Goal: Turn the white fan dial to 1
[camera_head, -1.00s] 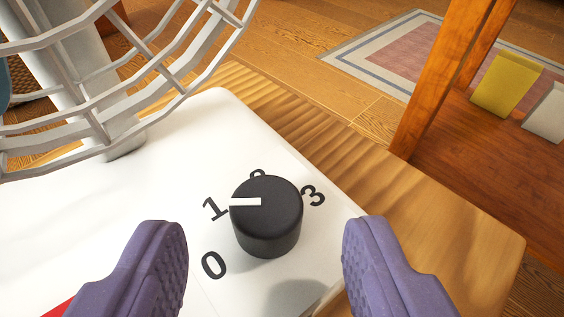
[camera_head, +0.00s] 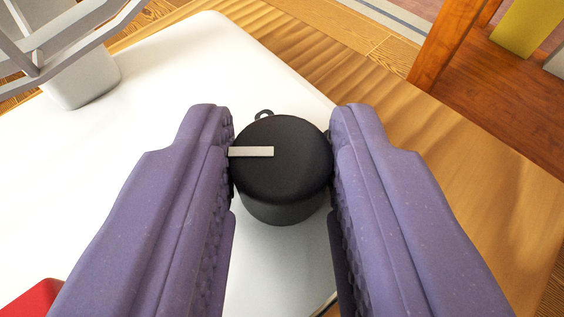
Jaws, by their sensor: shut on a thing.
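The black dial (camera_head: 284,180) stands on the white fan base (camera_head: 165,160). Its white pointer mark (camera_head: 252,152) points to the left of the picture. My gripper (camera_head: 282,150) is shut on the dial, with one purple finger against its left side and the other against its right side. The fingers hide the numbers 1, 3 and 0. Only the top of a number, likely the 2, shows behind the dial. The fan's grey stand and wire guard (camera_head: 75,75) are at the upper left.
The fan base sits on a wooden table (camera_head: 430,180). A red part (camera_head: 35,298) shows at the lower left. An orange-brown wooden post (camera_head: 447,45) rises at the upper right, with a yellow item (camera_head: 530,25) beyond it.

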